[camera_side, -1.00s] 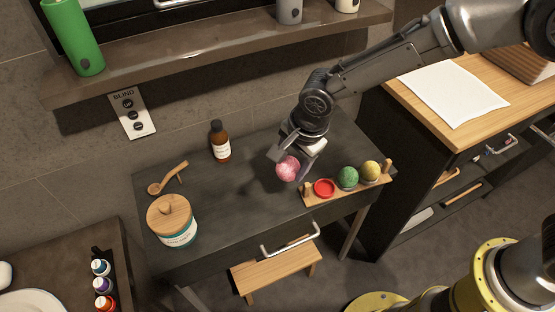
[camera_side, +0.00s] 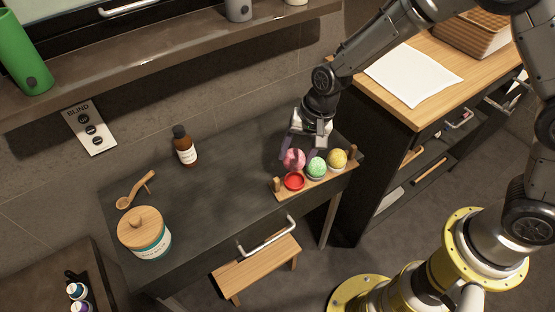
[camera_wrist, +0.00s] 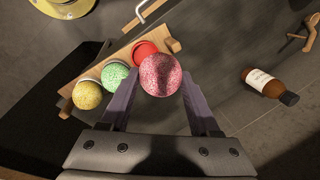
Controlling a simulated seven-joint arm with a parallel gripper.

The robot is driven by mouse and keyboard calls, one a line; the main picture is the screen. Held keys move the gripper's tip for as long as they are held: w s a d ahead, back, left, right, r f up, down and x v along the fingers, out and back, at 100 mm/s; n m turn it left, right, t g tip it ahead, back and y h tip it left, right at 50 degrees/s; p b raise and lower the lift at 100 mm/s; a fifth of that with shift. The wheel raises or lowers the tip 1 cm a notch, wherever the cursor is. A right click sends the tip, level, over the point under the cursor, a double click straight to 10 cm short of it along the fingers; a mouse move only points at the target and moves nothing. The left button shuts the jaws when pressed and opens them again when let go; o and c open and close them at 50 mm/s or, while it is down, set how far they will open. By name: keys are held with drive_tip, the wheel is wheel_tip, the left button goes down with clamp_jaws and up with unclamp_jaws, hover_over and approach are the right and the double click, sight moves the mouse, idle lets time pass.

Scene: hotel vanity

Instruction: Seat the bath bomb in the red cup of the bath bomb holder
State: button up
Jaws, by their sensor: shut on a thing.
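My gripper (camera_wrist: 160,98) is shut on the pink speckled bath bomb (camera_wrist: 160,74), held between its two fingertips. In the side view the pink bath bomb (camera_side: 293,159) shows just behind and above the red cup (camera_side: 293,181). The red cup is empty and also shows in the wrist view (camera_wrist: 145,52), partly covered by the ball. The wooden bath bomb holder (camera_side: 325,183) carries a green bath bomb (camera_side: 316,168) and a yellow one (camera_side: 337,159) in its other cups. Whether the pink ball touches the cup rim is unclear.
A brown bottle (camera_side: 185,147), a wooden scoop (camera_side: 136,191) and a wooden-lidded jar (camera_side: 146,234) stand left on the dark vanity top. A shelf (camera_side: 150,58) runs along the wall behind. The vanity top between bottle and holder is clear.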

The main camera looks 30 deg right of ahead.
drive_tip(key=shift+w+d, duration=0.2)
drive_tip(key=shift+d, duration=0.3)
drive_tip(key=shift+s+d+x, duration=0.2)
drive_tip(key=shift+x, duration=1.05)
drive_tip(key=shift+s+d+x, duration=0.15)
drive_tip(key=shift+d+x, duration=0.1)
drive_tip(key=shift+x, duration=1.05)
drive_tip(key=shift+s+d+x, duration=0.2)
drive_tip(key=shift+x, duration=1.05)
drive_tip(key=shift+f, duration=0.2)
drive_tip(key=o, duration=1.5)
drive_tip(key=v, duration=1.3)
drive_tip(key=shift+s+d+r, duration=0.15)
drive_tip(key=shift+r, duration=0.2)
